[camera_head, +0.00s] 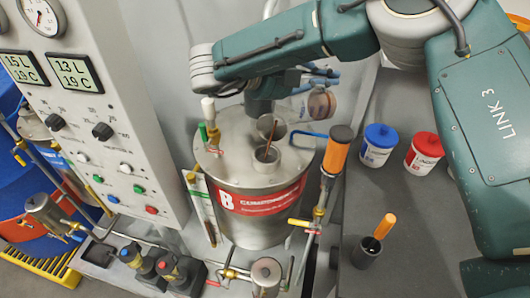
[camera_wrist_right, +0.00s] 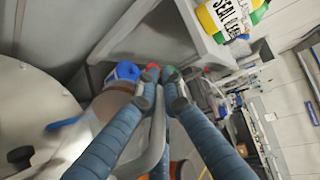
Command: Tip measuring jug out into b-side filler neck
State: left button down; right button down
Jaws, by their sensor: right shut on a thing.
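The silver B tank (camera_head: 245,225) with a red label stands at the middle of the head view. Its open filler neck (camera_head: 268,158) rises from the lid, with a round flap behind it. A thin brown line shows at the neck; I cannot tell what it is. My right gripper (camera_head: 322,76) is shut on the measuring jug (camera_head: 321,104), a small clear brownish cup, up and to the right of the neck. The jug looks tilted; its contents are unclear. The blue fingers of the right gripper also show in the wrist view (camera_wrist_right: 160,85). My left gripper is out of view.
A blue-capped tub (camera_head: 378,146) and a red-capped tub (camera_head: 424,153) stand on the grey bench. An orange-handled tool sits in a black cup (camera_head: 366,252). A gauge panel (camera_head: 95,110) rises at left.

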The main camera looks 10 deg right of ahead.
jog(key=shift+s+a+r+h, duration=0.3)
jog(key=shift+a+r+h, duration=0.25)
jog(key=shift+a, duration=0.3)
dwell(1.1)
jog(key=shift+s+a+r+t+h+b, duration=0.15)
jog(key=shift+a+r+t+h, duration=0.05)
jog(key=shift+a+r+h, duration=0.25)
jog(key=shift+s+a+r+t+h+b, duration=0.1)
jog(key=shift+a+r+t+h+b, duration=0.1)
jog(key=shift+a+r+h, duration=0.2)
dwell(2.1)
